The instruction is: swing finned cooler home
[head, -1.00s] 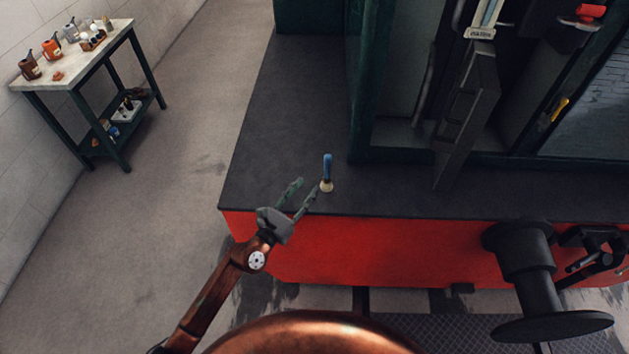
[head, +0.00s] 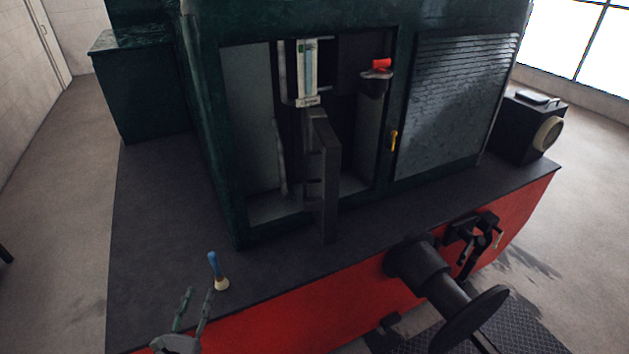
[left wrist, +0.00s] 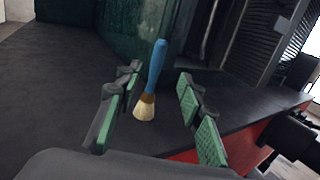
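A dark grey upright block (head: 322,175), which looks like the finned cooler, stands swung out of the open cabinet bay and juts over the deck. My left gripper (head: 198,292) is open and empty at the deck's front left, well apart from the block. A blue-handled brush (head: 213,268) stands bristles down on the deck beside its fingertips. In the left wrist view the brush (left wrist: 155,72) shows between the open fingers (left wrist: 160,76), unheld. My right gripper is out of view.
The open bay of the green cabinet (head: 212,150) holds a gauge (head: 308,72) and a red-topped fitting (head: 381,64). A yellow handle (head: 393,140) sits by the louvred shutter (head: 450,100). A black buffer (head: 440,285) sticks out in front.

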